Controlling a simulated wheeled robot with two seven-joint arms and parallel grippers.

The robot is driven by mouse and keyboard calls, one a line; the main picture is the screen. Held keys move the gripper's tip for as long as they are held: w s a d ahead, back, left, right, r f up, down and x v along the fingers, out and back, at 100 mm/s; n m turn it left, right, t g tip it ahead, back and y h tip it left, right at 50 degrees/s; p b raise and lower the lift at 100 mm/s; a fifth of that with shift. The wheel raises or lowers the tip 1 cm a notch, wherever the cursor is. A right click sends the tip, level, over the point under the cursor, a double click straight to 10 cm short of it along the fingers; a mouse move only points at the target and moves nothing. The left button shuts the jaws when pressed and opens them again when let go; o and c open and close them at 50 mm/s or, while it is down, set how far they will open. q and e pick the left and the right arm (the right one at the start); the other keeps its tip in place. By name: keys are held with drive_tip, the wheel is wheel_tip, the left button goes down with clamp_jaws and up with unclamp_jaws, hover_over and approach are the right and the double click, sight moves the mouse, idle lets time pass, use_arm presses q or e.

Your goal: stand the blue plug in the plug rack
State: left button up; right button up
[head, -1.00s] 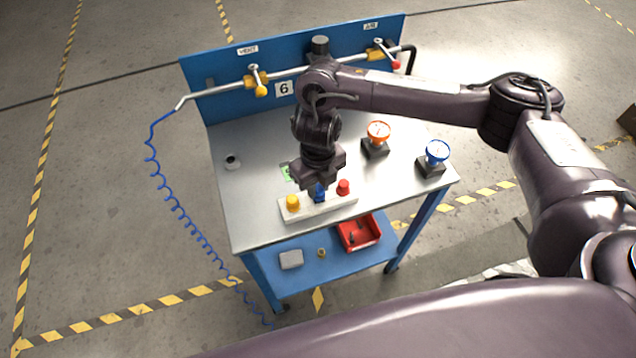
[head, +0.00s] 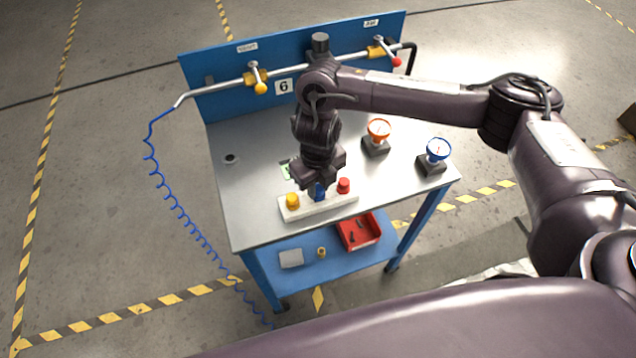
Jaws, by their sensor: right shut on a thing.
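The plug rack (head: 304,209) is a pale bar near the front of the bench. A yellow plug (head: 292,200) stands at its left end and a red plug (head: 344,185) at its right end. The blue plug (head: 320,192) is upright at the middle of the rack, between them. My right gripper (head: 318,184) points down and is shut on the blue plug's upper part. The gripper hides the top of the plug, and I cannot tell whether its foot is fully seated. My left gripper is not in view.
Orange (head: 379,131) and blue (head: 437,150) gauges stand right of the rack. A pipe with yellow-handled (head: 261,88) and red-handled (head: 396,62) valves runs along the blue back panel. A red bin (head: 359,232) sits on the lower shelf. The bench's left part is clear.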

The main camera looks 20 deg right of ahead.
sight(318, 187)
drive_tip(key=shift+f, duration=0.1)
drive_tip(key=o, duration=1.5)
drive_tip(key=shift+r+p, duration=3.55)
drive_tip(key=shift+r, duration=0.3)
drive_tip(key=shift+f, duration=0.1)
